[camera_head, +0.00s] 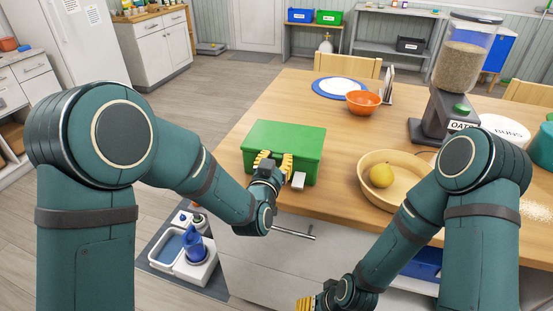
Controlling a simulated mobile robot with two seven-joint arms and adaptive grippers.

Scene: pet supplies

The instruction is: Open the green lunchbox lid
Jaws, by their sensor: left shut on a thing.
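The green lunchbox (300,137) stands on the wooden table near its front left edge. Its lid looks down flat on the box. A pale latch (298,180) shows on its front face. My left gripper (273,160), with yellow fingers, is at the front of the lunchbox, left of the latch, and is shut against the lid's front edge. The exact contact is partly hidden by the fingers. My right gripper (306,303) is low at the bottom edge of the view, below the table top, and is mostly cut off.
A wooden bowl (367,194) with a yellow fruit (381,175) sits right of the lunchbox. Behind are an orange bowl (363,103), a blue-rimmed plate (322,86) and a grain dispenser (462,65). The table between lunchbox and orange bowl is clear.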

